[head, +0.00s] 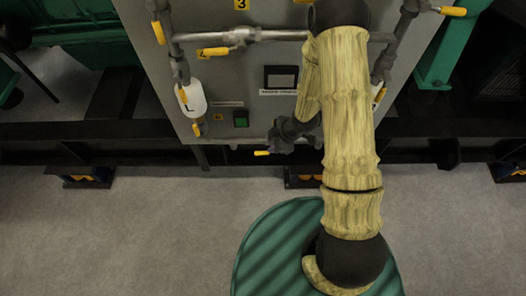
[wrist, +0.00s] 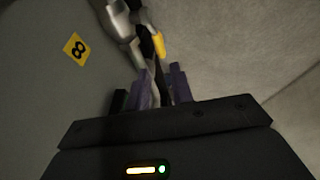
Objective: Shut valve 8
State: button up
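In the wrist view a yellow tag marked 8 (wrist: 76,47) is on the grey panel. Beside it runs a grey pipe (wrist: 122,22) with a short yellow valve handle (wrist: 159,45) on its right side. My gripper (wrist: 158,82) points at this pipework, its two dark purple fingers apart. Part of the pipework shows between and beyond the fingertips; I cannot tell whether they touch it. The handle lies just beyond the fingers. In the head view my forearm folds down behind my upper arm, and a yellow handle (head: 262,153) shows at the panel's lower edge.
Green machinery (head: 445,45) stands to the right.

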aim_at(261, 152)
jog(key=x, duration=0.8)
jog(key=shift+w+a+f, duration=0.1)
jog(key=shift+a+f, duration=0.05)
jog(key=shift+f, duration=0.2)
grip_shut()
